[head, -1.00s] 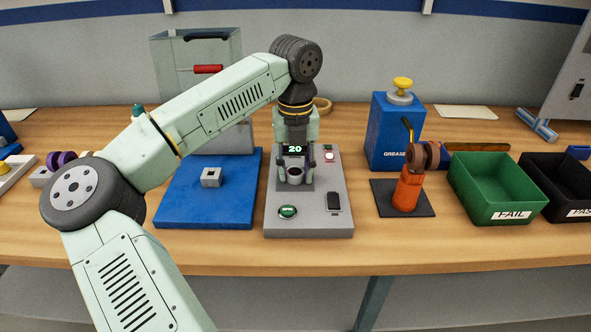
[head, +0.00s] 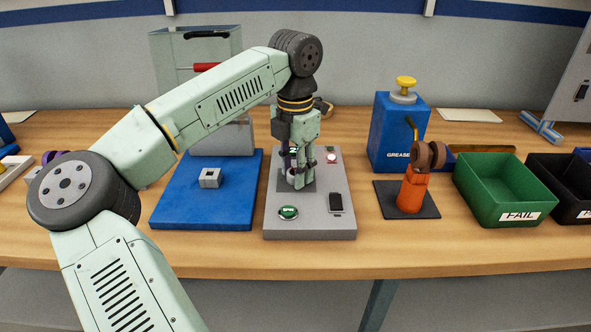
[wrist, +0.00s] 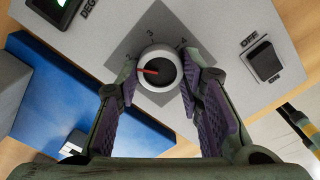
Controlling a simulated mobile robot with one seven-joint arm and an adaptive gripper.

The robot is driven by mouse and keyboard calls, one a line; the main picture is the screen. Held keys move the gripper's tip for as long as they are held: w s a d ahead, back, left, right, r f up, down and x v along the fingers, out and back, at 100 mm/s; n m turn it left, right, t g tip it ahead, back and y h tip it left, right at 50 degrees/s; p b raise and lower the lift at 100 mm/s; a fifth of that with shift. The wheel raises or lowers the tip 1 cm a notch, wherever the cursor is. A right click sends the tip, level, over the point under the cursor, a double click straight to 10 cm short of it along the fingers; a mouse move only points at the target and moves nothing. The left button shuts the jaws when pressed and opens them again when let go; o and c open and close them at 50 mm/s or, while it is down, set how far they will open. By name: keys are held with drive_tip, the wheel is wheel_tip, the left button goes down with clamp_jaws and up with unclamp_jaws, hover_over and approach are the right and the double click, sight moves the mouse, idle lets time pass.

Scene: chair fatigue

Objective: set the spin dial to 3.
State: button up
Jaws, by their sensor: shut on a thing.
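The spin dial (wrist: 157,70) is a round pale knob with a dark centre and a red pointer line. It sits on a dark grey square plate (wrist: 170,17) of the grey control panel (head: 318,219). In the wrist view the red line points left, near a mark that looks like 2. Marks that look like 3 and 4 are farther round. My gripper (wrist: 157,82) is shut on the dial, one purple-padded finger at each side. In the head view my gripper (head: 299,182) hides the dial and most of the panel's display.
A green button (head: 288,212) and a black switch (head: 335,202) are at the panel's front. A blue plate (head: 190,208) with a small grey block (head: 210,178) is left. An orange stand (head: 412,190), blue grease can (head: 392,130) and green FAIL bin (head: 497,190) are right.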

drive_tip(key=m, duration=0.6)
drive_tip(key=shift+w, duration=0.1)
drive_tip(key=m, duration=0.6)
drive_tip(key=shift+w, duration=0.1)
idle(0.5)
drive_tip(key=o, duration=1.2)
drive_tip(key=shift+c, duration=0.2)
wheel_tip(320, 180, up, 12)
